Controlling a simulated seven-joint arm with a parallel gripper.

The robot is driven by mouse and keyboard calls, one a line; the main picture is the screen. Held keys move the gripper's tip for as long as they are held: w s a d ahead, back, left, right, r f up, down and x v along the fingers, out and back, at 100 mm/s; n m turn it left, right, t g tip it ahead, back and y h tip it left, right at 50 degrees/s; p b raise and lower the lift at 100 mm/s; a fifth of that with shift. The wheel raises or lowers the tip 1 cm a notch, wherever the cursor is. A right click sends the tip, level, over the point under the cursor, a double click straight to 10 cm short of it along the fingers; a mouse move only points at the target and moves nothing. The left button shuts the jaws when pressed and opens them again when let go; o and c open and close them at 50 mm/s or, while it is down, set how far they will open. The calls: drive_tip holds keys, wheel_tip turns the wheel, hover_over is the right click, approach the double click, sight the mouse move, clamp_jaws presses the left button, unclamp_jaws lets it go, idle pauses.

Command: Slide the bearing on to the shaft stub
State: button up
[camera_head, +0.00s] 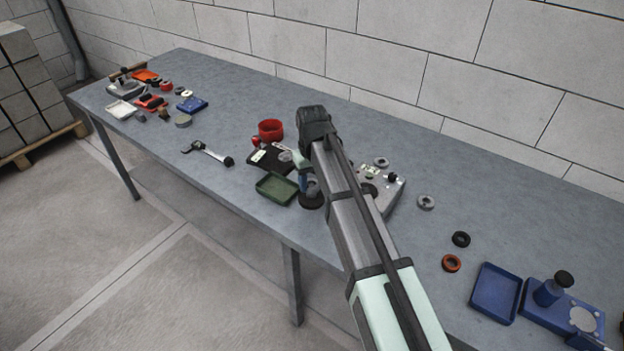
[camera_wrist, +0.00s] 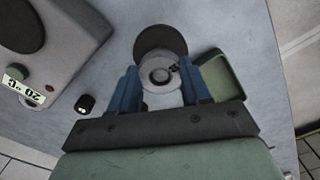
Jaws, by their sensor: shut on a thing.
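My gripper (camera_wrist: 160,80) has two blue fingers, one on each side of a grey ring-shaped bearing (camera_wrist: 163,92), and is shut on it. In the head view my gripper (camera_head: 307,184) points down, with the grey bearing (camera_head: 314,187) partly hidden by the fingers and my arm. A dark round base (camera_head: 312,203) stands on the bench just under it. In the wrist view this base (camera_wrist: 160,37) shows behind the bearing's far edge. A pale round end shows in the bearing's middle; I cannot tell whether it is the shaft stub, or whether the bearing is around it.
A green tray (camera_head: 277,189) sits close on the left. A grey device with a display (camera_wrist: 60,60) stands close on the other side. A red cup (camera_head: 270,130) is behind. Loose rings (camera_head: 426,202) and a blue tray (camera_head: 495,293) lie to the right.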

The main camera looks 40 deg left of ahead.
drive_tip(key=shift+f, duration=0.2)
drive_tip(key=o, duration=1.3)
drive_tip(key=shift+r, duration=0.1)
wheel_tip(320, 180, up, 14)
drive_tip(key=shift+f, duration=0.15)
idle(1.0)
